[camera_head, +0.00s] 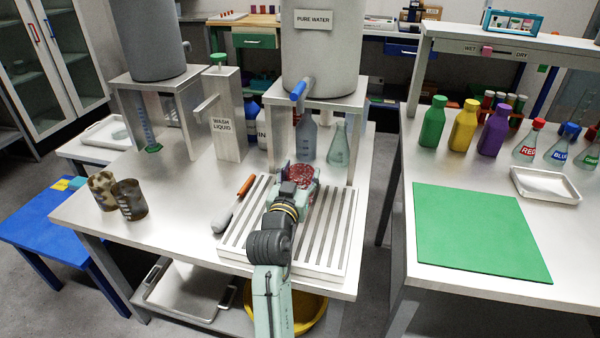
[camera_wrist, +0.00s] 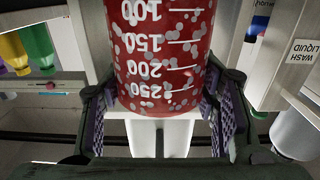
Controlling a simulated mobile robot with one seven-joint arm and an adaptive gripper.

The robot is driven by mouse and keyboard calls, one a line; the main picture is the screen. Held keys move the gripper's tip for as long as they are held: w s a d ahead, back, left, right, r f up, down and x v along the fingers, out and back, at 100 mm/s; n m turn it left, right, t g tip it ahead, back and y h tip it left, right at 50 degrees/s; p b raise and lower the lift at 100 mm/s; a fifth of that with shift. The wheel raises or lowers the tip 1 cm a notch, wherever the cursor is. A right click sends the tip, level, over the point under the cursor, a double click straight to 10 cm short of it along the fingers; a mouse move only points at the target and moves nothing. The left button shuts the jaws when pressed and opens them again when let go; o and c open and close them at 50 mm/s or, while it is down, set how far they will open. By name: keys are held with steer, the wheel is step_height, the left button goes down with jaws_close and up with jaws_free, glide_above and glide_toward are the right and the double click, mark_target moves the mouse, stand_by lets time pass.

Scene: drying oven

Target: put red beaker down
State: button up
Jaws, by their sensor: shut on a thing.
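The red beaker (camera_wrist: 165,45) fills the top middle of the wrist view, with white scale marks and pale spots. My gripper (camera_wrist: 166,112) is shut on it, one purple-padded finger at each side. In the head view the beaker (camera_head: 302,172) is partly hidden behind my gripper (camera_head: 298,184). Both are at the back part of the slatted metal rack (camera_head: 232,240), in front of the pure water stand. I cannot tell whether the beaker touches the rack or is held above it.
Two dirty beakers (camera_head: 130,199) stand at the table's left. The pure water tank (camera_head: 322,45) and a glass flask (camera_head: 339,145) are behind. A green mat (camera_head: 478,230) lies empty on the right table.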

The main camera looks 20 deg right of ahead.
steer(key=shift+f, duration=0.2)
steer(key=o, duration=1.2)
